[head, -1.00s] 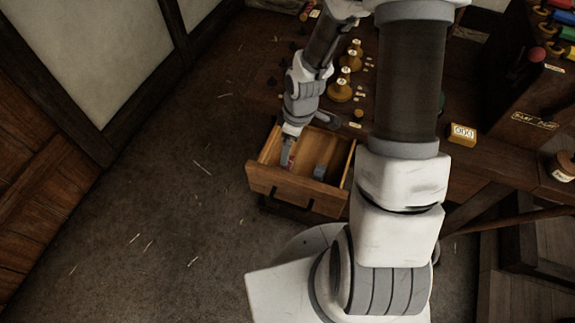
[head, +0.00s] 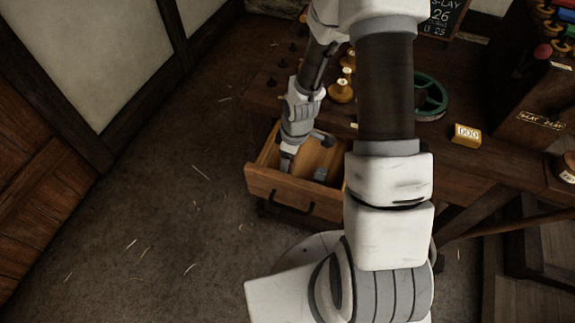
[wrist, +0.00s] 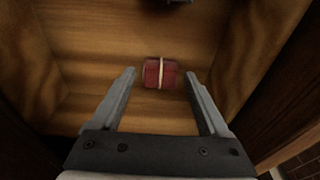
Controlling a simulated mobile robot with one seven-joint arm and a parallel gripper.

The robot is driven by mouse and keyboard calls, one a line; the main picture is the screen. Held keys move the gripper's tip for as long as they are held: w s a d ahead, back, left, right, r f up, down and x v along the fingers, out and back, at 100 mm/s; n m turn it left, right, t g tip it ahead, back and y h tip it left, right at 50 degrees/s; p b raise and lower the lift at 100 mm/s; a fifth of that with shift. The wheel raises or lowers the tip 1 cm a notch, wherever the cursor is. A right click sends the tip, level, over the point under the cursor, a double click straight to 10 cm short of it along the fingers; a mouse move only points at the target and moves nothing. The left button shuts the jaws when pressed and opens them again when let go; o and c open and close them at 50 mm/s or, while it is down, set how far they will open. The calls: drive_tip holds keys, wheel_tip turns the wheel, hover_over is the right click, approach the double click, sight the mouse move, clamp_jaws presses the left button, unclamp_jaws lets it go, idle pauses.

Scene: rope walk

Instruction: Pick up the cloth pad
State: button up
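A small dark red bundle with a pale band around its middle, which looks like the cloth pad (wrist: 152,74), lies on the wooden floor of an open drawer (head: 280,193). My gripper (wrist: 160,77) is open, pointing down into the drawer. In the wrist view its fingertips stand to the left and right of the red bundle, with gaps on both sides. I cannot tell how far above the drawer floor the fingertips are. In the head view my gripper (head: 286,162) is inside the left part of the drawer and hides the bundle.
A small grey object (head: 320,174) lies in the drawer to the right of my gripper. The drawer walls stand close around. The bench above holds weights (head: 340,90), a green wheel (head: 431,97) and a yellow block (head: 466,134).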

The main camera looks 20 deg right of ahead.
drive_tip(key=c, duration=1.1)
wheel_tip(320, 180, up, 10)
drive_tip(key=p, duration=0.3)
